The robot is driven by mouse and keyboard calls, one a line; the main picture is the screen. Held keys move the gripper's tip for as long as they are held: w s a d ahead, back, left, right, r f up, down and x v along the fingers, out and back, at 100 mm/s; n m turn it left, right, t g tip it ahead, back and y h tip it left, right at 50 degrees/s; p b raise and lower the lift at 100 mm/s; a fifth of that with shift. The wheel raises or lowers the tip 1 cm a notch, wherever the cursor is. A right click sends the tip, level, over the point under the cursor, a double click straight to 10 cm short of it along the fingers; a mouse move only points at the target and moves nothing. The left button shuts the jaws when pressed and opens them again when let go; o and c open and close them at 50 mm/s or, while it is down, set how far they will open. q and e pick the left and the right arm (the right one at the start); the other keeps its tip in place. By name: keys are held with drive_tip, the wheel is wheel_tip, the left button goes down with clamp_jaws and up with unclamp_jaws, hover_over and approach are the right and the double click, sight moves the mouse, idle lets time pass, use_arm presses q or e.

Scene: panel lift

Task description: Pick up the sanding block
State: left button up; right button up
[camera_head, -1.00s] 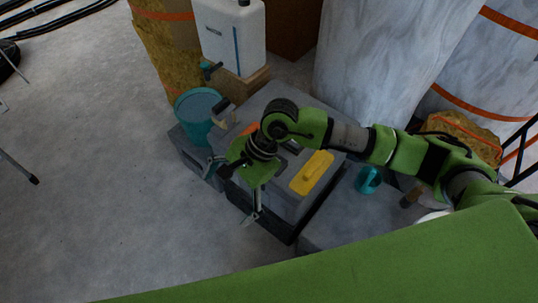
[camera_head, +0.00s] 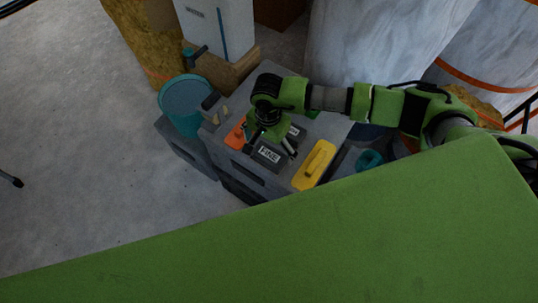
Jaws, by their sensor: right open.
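A dark block with a white label reading "FINE" (camera_head: 269,154), which looks like the sanding block, lies on top of the grey case (camera_head: 226,152). My right gripper (camera_head: 270,147) is above it, pointing down, with its fingers apart on either side. It is open and holds nothing. The gripper hides part of the block, and I cannot tell whether the fingers touch it. My left gripper is not in view.
A yellow float with a handle (camera_head: 315,165) lies close on the right and an orange item (camera_head: 236,135) on the left. A teal bucket (camera_head: 187,104) and a white canister (camera_head: 218,28) stand behind left. A teal item (camera_head: 369,160) is at right.

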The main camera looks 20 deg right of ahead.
sight(269, 154)
drive_tip(key=shift+d+f, duration=0.1)
drive_tip(key=shift+f, duration=0.65)
wheel_tip(269, 154, down, 3)
drive_tip(key=shift+r+p, duration=0.15)
drive_tip(key=shift+p, duration=0.25)
drive_tip(key=shift+w+f, duration=0.1)
drive_tip(key=shift+f, duration=0.4)
drive_tip(key=c, duration=1.1)
drive_tip(key=shift+c, duration=0.8)
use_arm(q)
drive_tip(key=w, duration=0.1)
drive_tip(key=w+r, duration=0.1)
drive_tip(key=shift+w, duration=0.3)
